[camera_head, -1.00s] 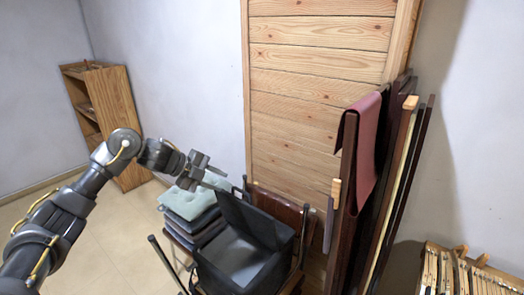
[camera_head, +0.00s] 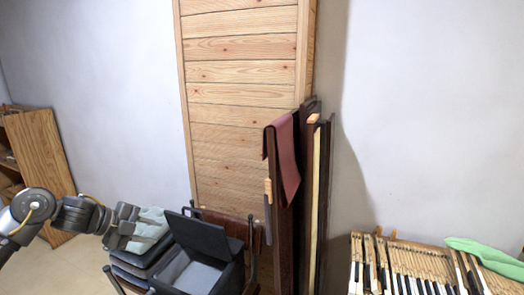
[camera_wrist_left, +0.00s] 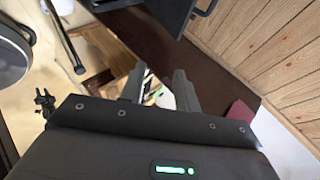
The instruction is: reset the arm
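My left arm comes in from the left edge of the head view. Its gripper (camera_head: 124,227) is held in the air in front of the stacked cushions, with nothing seen in it. In the left wrist view the two grey fingers (camera_wrist_left: 161,85) stand apart with a gap between them. A row of piano keys (camera_head: 412,268) on a wooden frame lies at the lower right of the head view, well away from the gripper. My right gripper is not in view.
A dark open box (camera_head: 205,240) sits by the stacked cushions (camera_head: 149,236). Dark boards (camera_head: 290,225) with a red cloth (camera_head: 287,155) lean against the wooden panel (camera_head: 240,105). A wooden shelf (camera_head: 42,160) stands left. A green cloth (camera_head: 480,254) lies on the keys.

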